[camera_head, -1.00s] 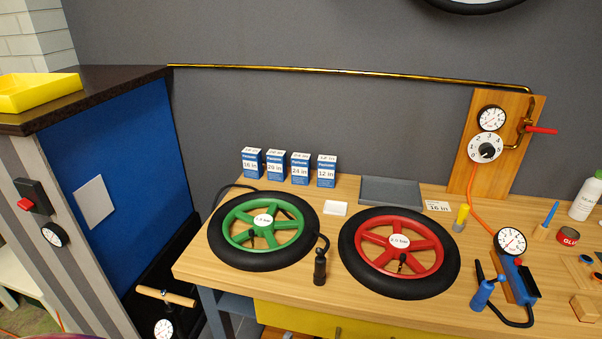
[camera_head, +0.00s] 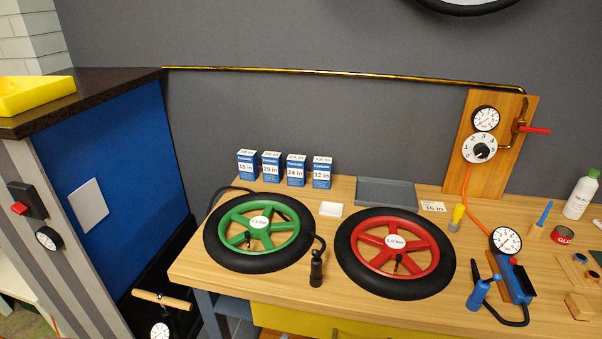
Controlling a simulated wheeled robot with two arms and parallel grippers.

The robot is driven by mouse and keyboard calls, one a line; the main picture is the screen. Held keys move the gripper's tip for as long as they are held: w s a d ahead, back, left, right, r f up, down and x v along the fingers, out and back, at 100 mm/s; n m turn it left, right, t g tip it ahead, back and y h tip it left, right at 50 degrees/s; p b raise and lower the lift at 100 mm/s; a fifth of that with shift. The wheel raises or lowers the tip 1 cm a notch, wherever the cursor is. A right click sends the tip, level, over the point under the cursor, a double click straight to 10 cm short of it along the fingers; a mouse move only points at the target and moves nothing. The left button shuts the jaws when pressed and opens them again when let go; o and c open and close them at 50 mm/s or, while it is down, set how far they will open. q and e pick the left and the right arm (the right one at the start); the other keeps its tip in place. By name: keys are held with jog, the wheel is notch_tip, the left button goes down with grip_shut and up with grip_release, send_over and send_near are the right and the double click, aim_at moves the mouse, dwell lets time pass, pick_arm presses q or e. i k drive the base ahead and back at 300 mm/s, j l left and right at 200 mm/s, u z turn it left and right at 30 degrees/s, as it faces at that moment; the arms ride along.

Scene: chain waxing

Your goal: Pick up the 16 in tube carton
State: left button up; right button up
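The 16 in tube carton (camera_head: 247,166) is a small blue and white box. It stands upright at the left end of a row at the back of the wooden workbench (camera_head: 388,312). To its right stand the 20 in carton (camera_head: 271,167), the 24 in carton (camera_head: 296,170) and the 12 in carton (camera_head: 321,173). Neither of my grippers shows in the head view.
A green-rimmed wheel (camera_head: 259,231) lies in front of the cartons, with a red-rimmed wheel (camera_head: 395,252) to its right. A grey tray (camera_head: 387,193) and a white block (camera_head: 331,209) lie behind them. A blue pump (camera_head: 480,293) stands at right. A dark-topped cabinet (camera_head: 113,159) stands at left.

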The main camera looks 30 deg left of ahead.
aim_at(247, 159)
jog(key=k+j+u, duration=0.2)
jog(key=j, duration=0.4)
jog(key=k+j+u, duration=0.2)
jog(key=j, duration=0.4)
jog(key=j+u, duration=0.2)
jog(key=j, duration=0.4)
